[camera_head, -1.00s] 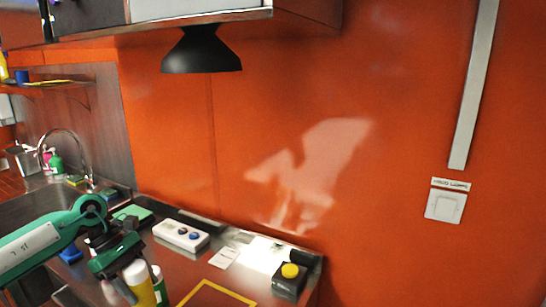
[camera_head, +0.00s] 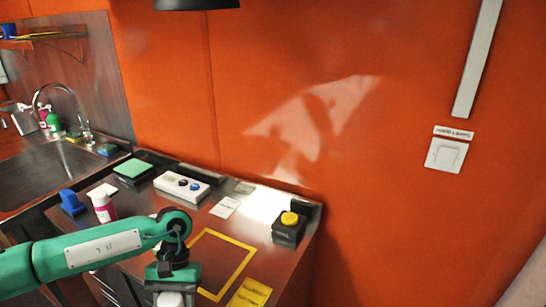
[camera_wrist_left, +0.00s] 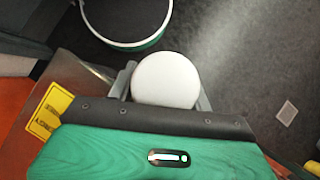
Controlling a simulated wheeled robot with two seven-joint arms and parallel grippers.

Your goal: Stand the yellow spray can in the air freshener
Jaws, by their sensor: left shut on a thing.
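My left gripper (camera_head: 172,292) is at the bottom of the head view, in front of the counter. In the left wrist view, its fingers (camera_wrist_left: 165,88) are shut on the yellow spray can, whose round white cap (camera_wrist_left: 165,80) faces the camera. The cap also shows at the bottom edge of the head view (camera_head: 170,299); the can's body is hidden. A yellow outlined rectangle (camera_head: 248,257) lies empty on the counter, right of the gripper. A yellow label (camera_head: 250,293) lies at its front; I cannot read its text. I cannot identify the air freshener for certain.
A black box with a yellow button (camera_head: 289,228) stands at the counter's right end. A white switch box (camera_head: 182,187), green sponge (camera_head: 134,168), pink-white bottle (camera_head: 103,206) and blue object (camera_head: 72,203) stand farther left. A round dark container (camera_wrist_left: 125,45) is below in the wrist view.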

